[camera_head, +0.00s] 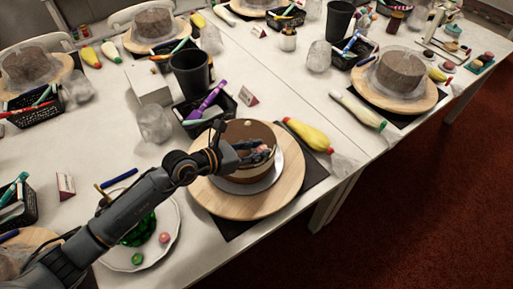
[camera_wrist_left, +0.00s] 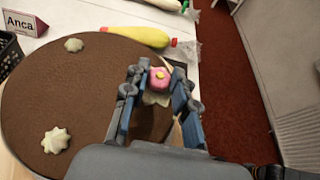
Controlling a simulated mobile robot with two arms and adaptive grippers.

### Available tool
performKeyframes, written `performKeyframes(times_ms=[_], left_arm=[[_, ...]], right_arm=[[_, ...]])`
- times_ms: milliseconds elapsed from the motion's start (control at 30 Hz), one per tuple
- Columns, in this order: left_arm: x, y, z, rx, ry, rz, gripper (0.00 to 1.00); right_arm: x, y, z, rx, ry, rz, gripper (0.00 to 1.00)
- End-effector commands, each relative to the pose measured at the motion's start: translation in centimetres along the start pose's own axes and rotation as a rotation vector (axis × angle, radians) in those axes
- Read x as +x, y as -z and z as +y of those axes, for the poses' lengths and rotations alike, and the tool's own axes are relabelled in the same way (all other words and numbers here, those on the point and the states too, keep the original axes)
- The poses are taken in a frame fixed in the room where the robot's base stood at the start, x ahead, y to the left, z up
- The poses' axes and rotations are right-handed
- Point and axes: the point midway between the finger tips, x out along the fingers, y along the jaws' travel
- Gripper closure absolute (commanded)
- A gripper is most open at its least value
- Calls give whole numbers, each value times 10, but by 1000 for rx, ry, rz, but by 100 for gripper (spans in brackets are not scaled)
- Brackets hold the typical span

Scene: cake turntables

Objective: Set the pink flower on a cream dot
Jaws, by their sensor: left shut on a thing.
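The chocolate cake (camera_head: 237,131) stands on a round wooden turntable (camera_head: 285,198). In the left wrist view the brown cake top (camera_wrist_left: 85,85) carries one cream dot (camera_wrist_left: 56,140) at the near left and another cream dot (camera_wrist_left: 74,45) at the far left. My left gripper (camera_head: 260,149) is over the right part of the cake. In the left wrist view my left gripper (camera_wrist_left: 157,90) is shut on the pink flower (camera_wrist_left: 159,76), which has a yellow centre. A third cream dot (camera_wrist_left: 153,98) shows just below the flower between the fingers; whether they touch I cannot tell. My right gripper is not in view.
A white plate (camera_head: 172,207) with small decorations lies left of the turntable, under my arm.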

Motion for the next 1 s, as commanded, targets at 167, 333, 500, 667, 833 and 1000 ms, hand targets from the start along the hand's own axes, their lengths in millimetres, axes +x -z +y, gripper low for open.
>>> performKeyframes(times_ms=[167,333,500,667,833,1000], left_arm=[[1,2,0,0,0,0,63],[1,2,0,0,0,0,50],[1,2,0,0,0,0,50],[-8,1,1,0,-2,2,50],[-39,3,1,2,-1,3,50],[-77,3,1,2,-2,3,50]], right_arm=[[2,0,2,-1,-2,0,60],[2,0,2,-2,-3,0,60],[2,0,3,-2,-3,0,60],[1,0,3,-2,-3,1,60],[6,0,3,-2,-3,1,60],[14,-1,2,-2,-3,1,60]])
